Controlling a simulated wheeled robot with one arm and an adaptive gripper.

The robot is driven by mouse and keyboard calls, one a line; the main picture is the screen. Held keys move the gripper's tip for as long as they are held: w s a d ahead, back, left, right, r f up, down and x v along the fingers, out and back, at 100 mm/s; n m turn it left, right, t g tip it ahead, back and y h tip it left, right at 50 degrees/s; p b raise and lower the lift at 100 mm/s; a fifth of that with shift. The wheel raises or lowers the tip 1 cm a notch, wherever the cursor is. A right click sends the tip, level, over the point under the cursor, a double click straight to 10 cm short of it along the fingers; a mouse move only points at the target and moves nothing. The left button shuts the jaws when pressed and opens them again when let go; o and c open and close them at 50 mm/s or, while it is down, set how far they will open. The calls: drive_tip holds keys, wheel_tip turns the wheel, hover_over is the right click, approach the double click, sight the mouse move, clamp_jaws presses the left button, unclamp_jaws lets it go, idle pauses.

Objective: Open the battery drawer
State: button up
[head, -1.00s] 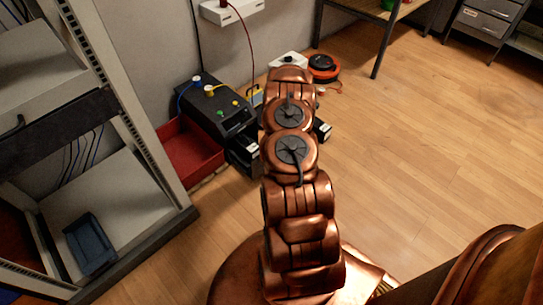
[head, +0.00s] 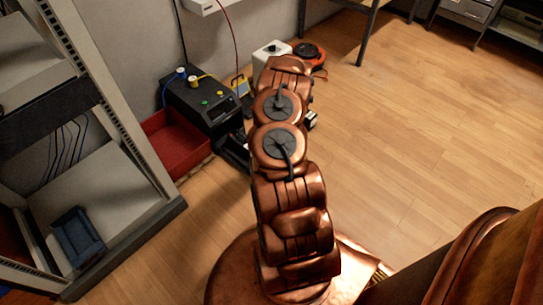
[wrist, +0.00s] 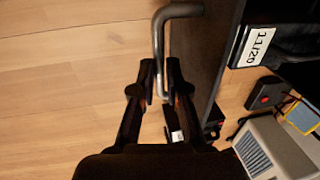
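The black battery unit (head: 190,98) stands on the floor by the wall in the head view, with coloured buttons on top. Its battery drawer (head: 234,150) juts out low at the front, partly hidden by my arm. In the wrist view the drawer's dark front panel (wrist: 196,45) has a grey bar handle (wrist: 159,40). A black battery labelled 11/20 (wrist: 258,45) shows behind the panel, so the drawer is at least partly out. My gripper (wrist: 160,68) has its fingers close on both sides of the handle and appears shut on it. My arm hides the gripper in the head view.
A red tray (head: 178,146) lies left of the unit, beside a rack (head: 110,120). A white box (head: 271,54) and an orange-and-black reel (head: 309,54) are behind my arm. The wooden floor (head: 410,140) at right is clear.

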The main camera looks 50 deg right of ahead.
drive_tip(key=o, duration=0.4)
drive_tip(key=shift+r, duration=0.1)
wheel_tip(320, 180, up, 12)
drive_tip(key=s, duration=0.2)
drive_tip(key=shift+f, duration=0.25)
idle(0.4)
drive_tip(key=shift+s, duration=0.1)
idle(0.4)
